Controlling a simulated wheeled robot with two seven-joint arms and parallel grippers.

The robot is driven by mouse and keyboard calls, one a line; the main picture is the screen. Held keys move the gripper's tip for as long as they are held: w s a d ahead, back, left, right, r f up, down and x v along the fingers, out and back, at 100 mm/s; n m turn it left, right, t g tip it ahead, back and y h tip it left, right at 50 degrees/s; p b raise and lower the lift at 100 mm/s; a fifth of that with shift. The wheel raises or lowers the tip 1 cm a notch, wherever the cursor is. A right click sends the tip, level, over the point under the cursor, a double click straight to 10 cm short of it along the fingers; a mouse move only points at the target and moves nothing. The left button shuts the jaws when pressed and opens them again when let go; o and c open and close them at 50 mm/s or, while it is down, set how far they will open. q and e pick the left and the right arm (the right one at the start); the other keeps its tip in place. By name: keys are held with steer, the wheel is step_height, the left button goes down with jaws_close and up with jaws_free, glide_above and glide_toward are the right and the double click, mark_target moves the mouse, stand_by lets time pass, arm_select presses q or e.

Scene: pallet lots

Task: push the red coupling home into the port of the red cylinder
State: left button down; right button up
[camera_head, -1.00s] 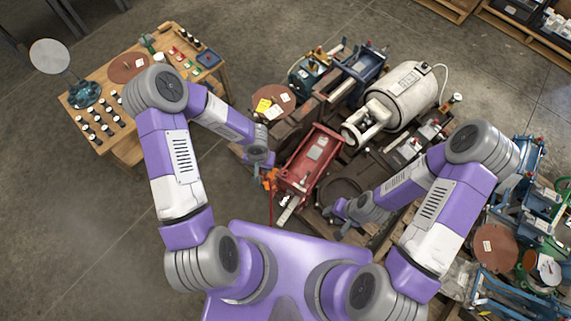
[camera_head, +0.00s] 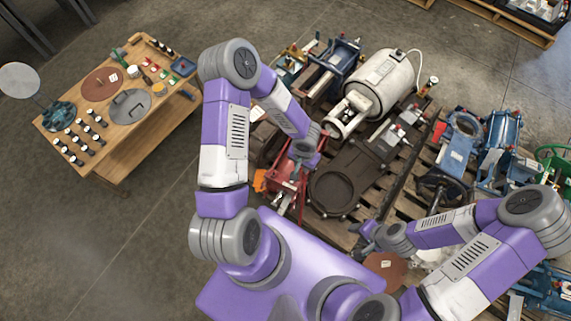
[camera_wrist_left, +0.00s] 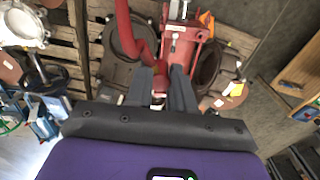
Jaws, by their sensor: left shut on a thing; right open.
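The red cylinder (camera_head: 283,183) lies on a pallet in the head view, partly hidden behind my left arm. It shows more clearly in the left wrist view (camera_wrist_left: 182,45), just beyond the fingertips. My left gripper (camera_head: 297,168) is over it; in the left wrist view its two dark fingers (camera_wrist_left: 160,76) are shut on the small red coupling (camera_wrist_left: 158,88), mostly hidden between them. A red hose or bar (camera_wrist_left: 126,30) runs near the fingers. The port and any contact with it cannot be made out. My right gripper (camera_head: 368,238) is open and empty near the pallet's front edge.
A dark round-ended valve body (camera_head: 345,180) lies right of the red cylinder, with a white tank (camera_head: 382,85) behind. An orange tag (camera_head: 259,180) is at the cylinder's left. A wooden bench (camera_head: 150,135) stands left, with clear floor between. Blue parts crowd the right.

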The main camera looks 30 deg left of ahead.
arm_select(q)
steer(key=shift+f, duration=0.2)
steer(key=w+a+f+n+b, duration=0.2)
steer(key=a+f+n+b, duration=0.3)
steer(key=f, duration=0.9)
steer(key=w+a+f+n+b, duration=0.2)
steer(key=a+f+n+b, duration=0.3)
steer(key=a+f+b, duration=0.6)
step_height(320, 180, down, 4)
steer(key=shift+w+a+f+b, duration=0.1)
steer(key=shift+w+a+b, duration=0.25)
steer(key=shift+b, duration=0.35)
steer(key=shift+f, duration=0.15)
steer(key=shift+f+b, duration=2)
steer(key=shift+f, duration=0.75)
